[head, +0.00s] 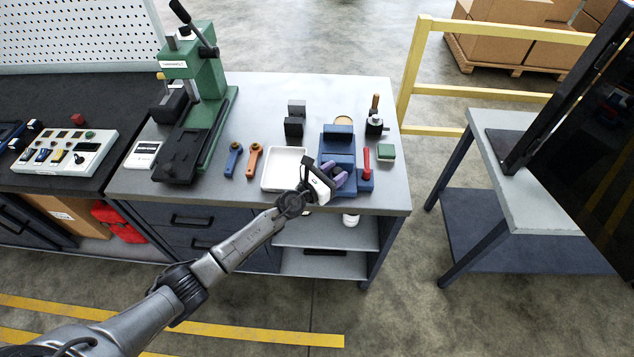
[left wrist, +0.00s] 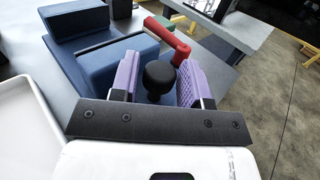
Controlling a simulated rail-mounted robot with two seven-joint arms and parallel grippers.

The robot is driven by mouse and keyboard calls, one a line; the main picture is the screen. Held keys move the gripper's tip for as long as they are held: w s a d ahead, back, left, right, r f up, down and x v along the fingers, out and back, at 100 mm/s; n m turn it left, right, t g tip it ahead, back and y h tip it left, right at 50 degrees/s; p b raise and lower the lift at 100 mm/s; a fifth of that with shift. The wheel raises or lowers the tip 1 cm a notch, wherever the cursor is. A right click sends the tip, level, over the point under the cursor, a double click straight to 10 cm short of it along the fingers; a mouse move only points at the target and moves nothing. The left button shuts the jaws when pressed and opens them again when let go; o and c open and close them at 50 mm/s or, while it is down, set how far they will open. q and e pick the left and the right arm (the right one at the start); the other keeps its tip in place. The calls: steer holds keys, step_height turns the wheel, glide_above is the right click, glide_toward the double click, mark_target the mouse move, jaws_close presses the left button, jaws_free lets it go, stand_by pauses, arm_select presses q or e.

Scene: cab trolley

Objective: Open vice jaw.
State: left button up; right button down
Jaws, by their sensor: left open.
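The blue vice (head: 338,147) stands on the grey workbench near its front right; its blocks also fill the upper left wrist view (left wrist: 78,20). My left gripper (head: 338,176), with purple finger pads, is over the front of the vice. In the left wrist view my left gripper (left wrist: 158,72) is open, with a black round knob (left wrist: 159,77) between its fingers and a visible gap on either side. The knob is hidden in the head view. A red handle (head: 366,161) stands at the vice's right side, beyond the fingers in the left wrist view (left wrist: 168,38). My right gripper is not in view.
A white tray (head: 266,184) lies just left of the vice. Orange (head: 254,160) and blue (head: 233,160) tools and a green press (head: 192,75) stand further left. Dark blocks (head: 294,127), a small wooden-handled tool (head: 375,117) and a green-topped box (head: 385,152) are close by.

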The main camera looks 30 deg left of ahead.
arm_select(q)
steer(key=p+v, duration=0.1)
steer(key=v, duration=1.1)
steer(key=shift+s, duration=0.4)
steer(key=shift+a+r, duration=0.1)
